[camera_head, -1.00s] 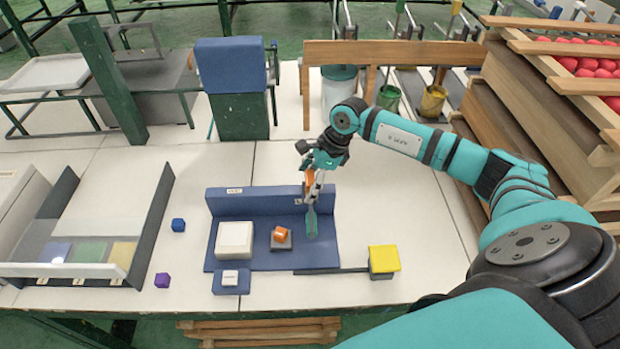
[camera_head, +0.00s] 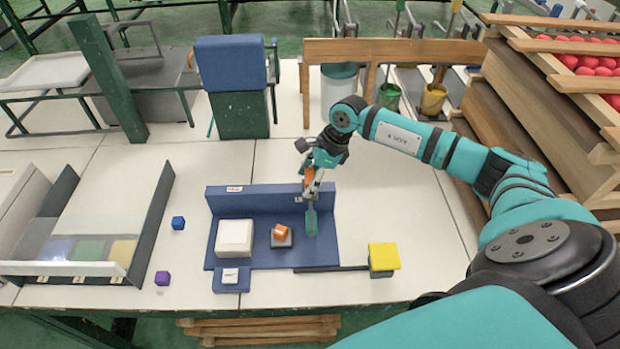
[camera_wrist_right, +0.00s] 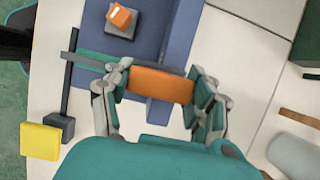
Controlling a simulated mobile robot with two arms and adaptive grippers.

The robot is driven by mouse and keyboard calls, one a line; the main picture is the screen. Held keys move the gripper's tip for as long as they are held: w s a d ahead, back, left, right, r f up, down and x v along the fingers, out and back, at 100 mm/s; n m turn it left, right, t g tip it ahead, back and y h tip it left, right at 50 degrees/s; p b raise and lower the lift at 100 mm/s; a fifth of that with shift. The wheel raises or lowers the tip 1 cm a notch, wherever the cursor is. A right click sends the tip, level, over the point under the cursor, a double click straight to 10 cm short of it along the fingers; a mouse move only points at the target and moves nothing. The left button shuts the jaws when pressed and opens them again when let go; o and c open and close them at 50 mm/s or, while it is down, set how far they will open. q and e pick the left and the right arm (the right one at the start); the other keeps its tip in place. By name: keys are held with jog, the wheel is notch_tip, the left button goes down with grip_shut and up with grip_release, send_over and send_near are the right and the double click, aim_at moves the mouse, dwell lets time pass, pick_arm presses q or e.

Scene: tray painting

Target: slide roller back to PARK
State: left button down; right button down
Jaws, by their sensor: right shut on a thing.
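My right gripper (camera_head: 311,188) is shut on an orange piece, apparently the roller's handle (camera_wrist_right: 160,85), above the blue station (camera_head: 265,260). A flat green part (camera_head: 311,219) hangs below the fingers toward the right side of the station base; it partly shows in the wrist view (camera_wrist_right: 97,60). I cannot tell whether it touches the base. The station has a raised blue back wall with small white labels (camera_head: 234,189), too small to read; I cannot tell which spot is PARK. My left gripper is not in view.
On the station are a white block (camera_head: 234,238) and an orange cube (camera_head: 281,232) on a grey pad. A dark bar (camera_head: 330,269) runs right to a yellow-topped block (camera_head: 383,257). Table right of the station is mostly clear.

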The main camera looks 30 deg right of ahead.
jog(key=w+a+b, duration=0.4)
jog(key=w+a, duration=0.1)
jog(key=a, duration=0.3)
jog(key=w+a+b, duration=0.4)
jog(key=w+a, duration=0.1)
jog(key=a, duration=0.4)
jog(key=shift+w+a+r, duration=0.15)
jog(key=shift+w, duration=0.15)
jog(key=c, duration=0.8)
grip_release()
jog(key=o, duration=0.4)
jog(key=shift+w+a, duration=0.1)
jog(key=shift+a, duration=0.05)
